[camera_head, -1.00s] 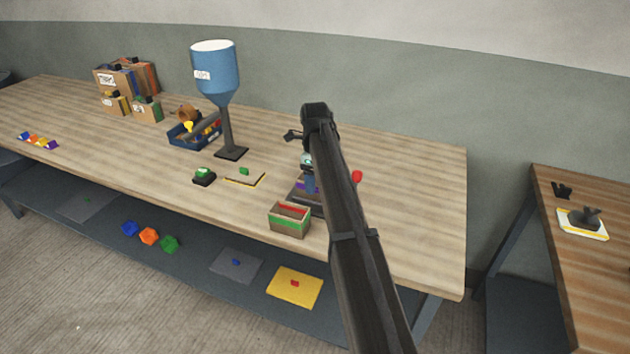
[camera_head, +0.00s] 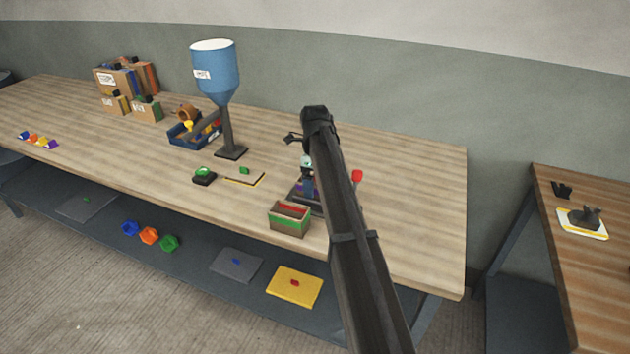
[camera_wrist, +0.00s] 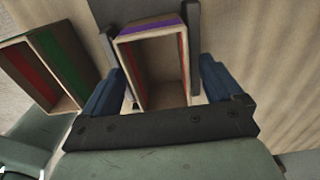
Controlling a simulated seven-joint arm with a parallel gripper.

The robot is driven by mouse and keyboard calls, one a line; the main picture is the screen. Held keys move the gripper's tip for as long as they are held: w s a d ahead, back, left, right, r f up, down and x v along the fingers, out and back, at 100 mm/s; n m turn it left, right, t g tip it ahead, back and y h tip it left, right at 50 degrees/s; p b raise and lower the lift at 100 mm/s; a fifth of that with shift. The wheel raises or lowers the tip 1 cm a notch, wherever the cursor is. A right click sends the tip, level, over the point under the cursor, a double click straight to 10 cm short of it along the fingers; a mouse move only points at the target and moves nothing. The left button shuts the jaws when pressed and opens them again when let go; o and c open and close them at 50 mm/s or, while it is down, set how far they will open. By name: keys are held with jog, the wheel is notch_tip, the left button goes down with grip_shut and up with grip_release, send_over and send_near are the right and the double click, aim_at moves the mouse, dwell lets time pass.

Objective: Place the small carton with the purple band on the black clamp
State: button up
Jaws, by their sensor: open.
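The small carton with the purple band (camera_wrist: 150,28) shows open-topped in the wrist view. In the head view it is mostly hidden by my gripper (camera_head: 308,186) and arm. My gripper (camera_wrist: 163,75) is open, with one blue finger on each side of the carton; gaps show between fingers and carton. Dark upright parts of the black clamp (camera_wrist: 192,22) stand close at both sides of the carton. The clamp's dark base (camera_head: 298,196) shows under my gripper in the head view. How the carton's bottom rests is hidden.
A green-banded carton (camera_head: 289,221) stands close in front, at the left in the wrist view (camera_wrist: 45,65). A red knob (camera_head: 357,176) shows right of my arm. A blue hopper (camera_head: 215,75) and a blue tray (camera_head: 193,140) stand left.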

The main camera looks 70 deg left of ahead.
notch_tip(320, 180, up, 12)
jog(key=shift+r, duration=0.15)
dwell(0.4)
